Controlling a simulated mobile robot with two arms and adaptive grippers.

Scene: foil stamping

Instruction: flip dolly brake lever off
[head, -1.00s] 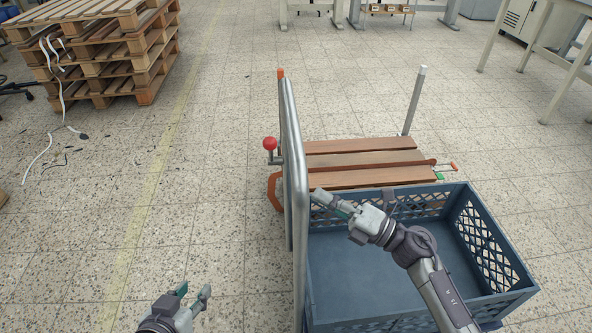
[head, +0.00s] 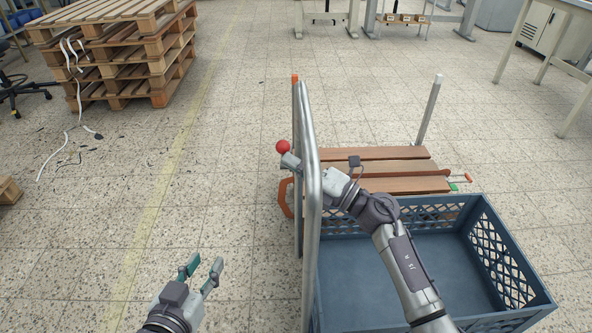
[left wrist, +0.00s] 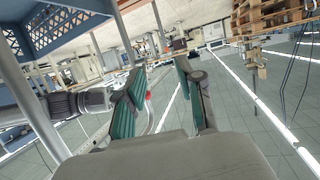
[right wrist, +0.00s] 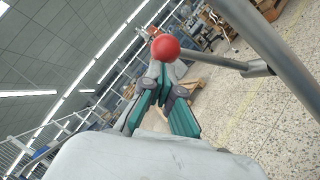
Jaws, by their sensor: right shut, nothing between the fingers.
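The dolly has a wooden slatted deck (head: 390,168) and an upright metal handle frame (head: 311,200). A lever ends in a red ball knob (head: 283,146) just left of the frame. My right gripper (head: 290,160) is shut and empty, its tips close to the knob. In the right wrist view the red ball (right wrist: 165,48) sits right beyond the shut fingertips (right wrist: 160,75); I cannot tell whether they touch it. My left gripper (head: 203,265) is open and empty, low over the floor left of the dolly; its spread fingers show in the left wrist view (left wrist: 163,88).
A blue crate (head: 535,285) stands in front of the deck, below my right arm. An orange-tipped lever (head: 467,178) with a green part is at the deck's right end. Stacked pallets (head: 120,60) stand back left. Floor left of the dolly is mostly clear.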

